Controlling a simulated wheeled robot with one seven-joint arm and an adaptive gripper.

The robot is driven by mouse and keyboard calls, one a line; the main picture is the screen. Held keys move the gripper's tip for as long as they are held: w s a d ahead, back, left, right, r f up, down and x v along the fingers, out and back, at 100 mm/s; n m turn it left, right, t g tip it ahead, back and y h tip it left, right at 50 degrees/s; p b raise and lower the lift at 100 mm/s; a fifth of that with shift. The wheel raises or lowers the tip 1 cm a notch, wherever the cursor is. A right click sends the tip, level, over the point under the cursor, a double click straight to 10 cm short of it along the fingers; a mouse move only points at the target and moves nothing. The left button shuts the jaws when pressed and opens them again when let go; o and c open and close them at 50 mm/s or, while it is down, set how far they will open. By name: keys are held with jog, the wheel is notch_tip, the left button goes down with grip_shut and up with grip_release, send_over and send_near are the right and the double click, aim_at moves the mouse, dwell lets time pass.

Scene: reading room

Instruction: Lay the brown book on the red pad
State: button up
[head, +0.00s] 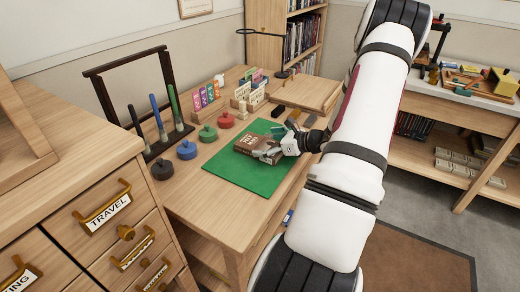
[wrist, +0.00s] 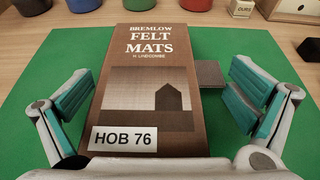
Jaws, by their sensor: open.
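The brown book (head: 259,147) lies flat, cover up, on a green mat (head: 237,176) on the desk. In the wrist view the book (wrist: 151,90) reads "Felt Mats" and carries a white label "HOB 76". My gripper (head: 287,147) is open at the book's near right end in the head view. In the wrist view my gripper's (wrist: 166,100) two teal-padded fingers stand either side of the book, the left one close to its edge, the right one with a wider gap.
Round black, blue, green and red (head: 226,120) pots line the desk's left side, beside a rack of upright tools (head: 158,118). A small grey-brown square (wrist: 210,73) lies right of the book. A labelled drawer cabinet (head: 100,215) stands at left, a shelf table (head: 465,115) at right.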

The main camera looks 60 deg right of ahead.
jog(key=c, duration=1.2)
